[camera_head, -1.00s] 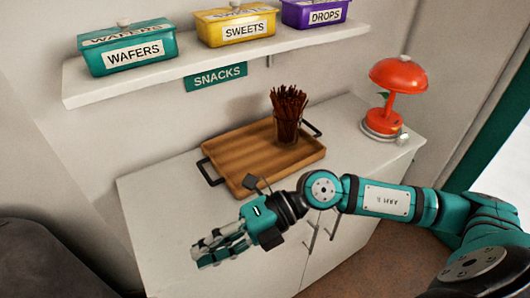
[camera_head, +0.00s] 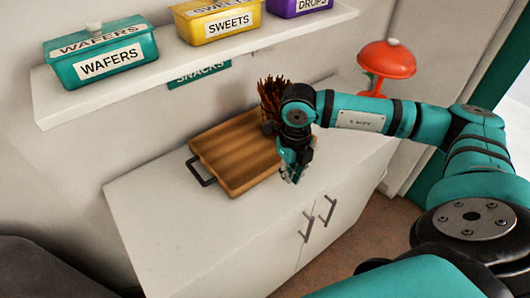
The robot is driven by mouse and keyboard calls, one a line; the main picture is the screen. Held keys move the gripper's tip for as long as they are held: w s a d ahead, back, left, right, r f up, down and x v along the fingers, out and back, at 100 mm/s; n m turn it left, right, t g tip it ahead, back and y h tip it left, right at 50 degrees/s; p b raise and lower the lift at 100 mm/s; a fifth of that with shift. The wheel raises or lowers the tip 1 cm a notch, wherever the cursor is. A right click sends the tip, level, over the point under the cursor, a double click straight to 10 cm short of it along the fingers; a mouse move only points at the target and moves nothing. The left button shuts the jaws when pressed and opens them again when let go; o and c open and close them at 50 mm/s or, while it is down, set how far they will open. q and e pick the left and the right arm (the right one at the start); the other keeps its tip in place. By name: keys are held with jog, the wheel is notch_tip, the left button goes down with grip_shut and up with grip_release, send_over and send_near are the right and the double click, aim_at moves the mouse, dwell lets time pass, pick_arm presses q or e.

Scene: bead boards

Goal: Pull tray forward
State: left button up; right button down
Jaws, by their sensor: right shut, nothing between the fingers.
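The wooden tray (camera_head: 215,150) lies on the white cabinet top, with a dark handle (camera_head: 201,171) showing at its left end. Its right end is hidden behind my right arm. A glass of dark brown sticks (camera_head: 272,95) stands at the tray's back right, partly covered by my arm. My right gripper (camera_head: 291,178) points down at the tray's front right side, near the cabinet's front edge. It is shut and empty. I cannot tell whether it touches the tray. My left gripper is not in view.
The white cabinet (camera_head: 150,225) has free room on its top left of the tray. A red lamp (camera_head: 386,60) stands at the right end. Above, a shelf (camera_head: 45,100) holds a teal WAFERS box (camera_head: 100,58), a yellow SWEETS box (camera_head: 217,22) and a purple DROPS box (camera_head: 305,5).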

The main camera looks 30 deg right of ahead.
jog(key=p, duration=0.4)
send_over(266, 166)
jog(key=shift+w+a+r, duration=0.15)
jog(key=shift+w, duration=0.15)
jog(key=f, duration=0.3)
jog(key=f+p, duration=0.1)
jog(key=f, duration=0.1)
jog(key=shift+w+f, duration=0.15)
jog(key=shift+w, duration=0.1)
jog(key=shift+s+p, duration=0.25)
jog(key=shift+p, duration=0.2)
jog(key=shift+s, duration=0.25)
jog(key=shift+f, duration=0.1)
